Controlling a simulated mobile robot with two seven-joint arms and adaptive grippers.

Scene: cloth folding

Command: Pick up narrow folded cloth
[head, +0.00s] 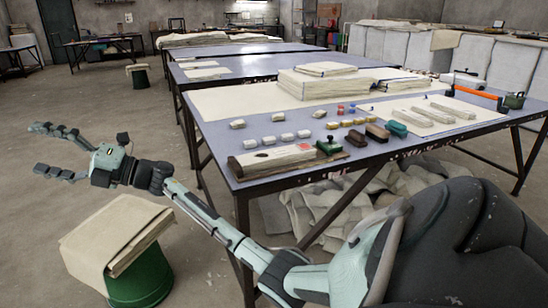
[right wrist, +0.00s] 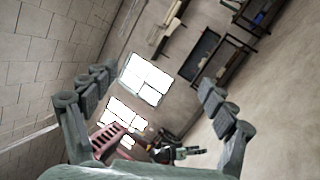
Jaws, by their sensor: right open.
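My right gripper (head: 58,152) is at the left of the head view, its fingers spread wide and empty, away from the table and above the floor. Several narrow folded cloths (head: 408,116) lie side by side on a pale sheet at the right of the table (head: 220,145). Another narrow cream folded piece (head: 268,158) with a red mark lies near the table's front edge. I cannot tell which one the task means. My left gripper is not in view.
Larger cloth stacks (head: 330,82), small blocks and spools (head: 340,110) crowd the table. Cloth is heaped under it (head: 300,212).

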